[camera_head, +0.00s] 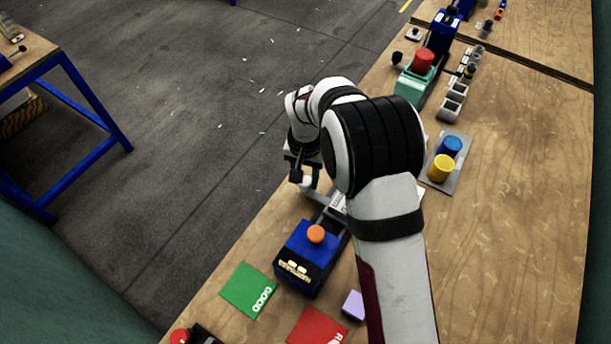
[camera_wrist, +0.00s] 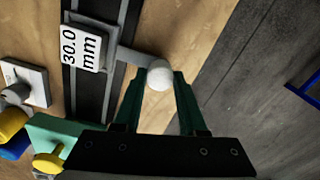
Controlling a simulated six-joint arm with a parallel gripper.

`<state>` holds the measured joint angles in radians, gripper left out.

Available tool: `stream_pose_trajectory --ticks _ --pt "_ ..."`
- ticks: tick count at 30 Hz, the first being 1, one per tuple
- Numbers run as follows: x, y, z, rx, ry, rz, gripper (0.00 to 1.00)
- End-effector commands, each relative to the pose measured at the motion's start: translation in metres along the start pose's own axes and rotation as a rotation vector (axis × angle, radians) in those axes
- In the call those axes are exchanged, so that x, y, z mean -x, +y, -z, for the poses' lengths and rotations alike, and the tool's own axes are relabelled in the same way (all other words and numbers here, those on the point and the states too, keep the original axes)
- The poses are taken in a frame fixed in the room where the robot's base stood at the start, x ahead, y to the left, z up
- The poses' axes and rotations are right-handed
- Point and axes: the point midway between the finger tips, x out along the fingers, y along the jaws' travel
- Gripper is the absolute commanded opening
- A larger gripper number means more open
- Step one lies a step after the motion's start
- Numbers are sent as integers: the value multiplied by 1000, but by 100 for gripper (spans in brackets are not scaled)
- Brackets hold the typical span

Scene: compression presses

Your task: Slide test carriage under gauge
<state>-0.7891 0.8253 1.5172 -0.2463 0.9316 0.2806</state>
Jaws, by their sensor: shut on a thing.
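The test carriage (camera_wrist: 86,48) is a grey block with a white "30.0 mm" label, sitting on a dark rail (camera_wrist: 118,12) in the wrist view. A grey arm runs from its side to a white ball knob (camera_wrist: 159,75). My gripper (camera_wrist: 160,82) is shut on the knob, with a green finger on each side. In the head view my gripper (camera_head: 308,184) is at the far end of the rail, and my arm hides most of the carriage. The blue gauge (camera_head: 313,256), with an orange button and a small display, stands at the near end of the rail.
A green GOOD mat (camera_head: 248,290), a red mat (camera_head: 318,327) and a lilac block (camera_head: 353,305) lie near the gauge. Yellow (camera_head: 441,168) and blue cylinders stand on a grey plate to the right. A teal press (camera_head: 412,85) is farther back. The table edge runs close on the left.

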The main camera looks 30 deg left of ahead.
Motion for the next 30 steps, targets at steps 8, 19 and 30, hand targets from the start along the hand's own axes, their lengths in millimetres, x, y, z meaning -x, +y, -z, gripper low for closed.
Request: stream_pose_trajectory --ticks 8,19,30 --pt "1 0 0 -1 0 0 0" --pt "1 0 0 -1 0 0 0" --pt "0 17 67 -4 3 1 0"
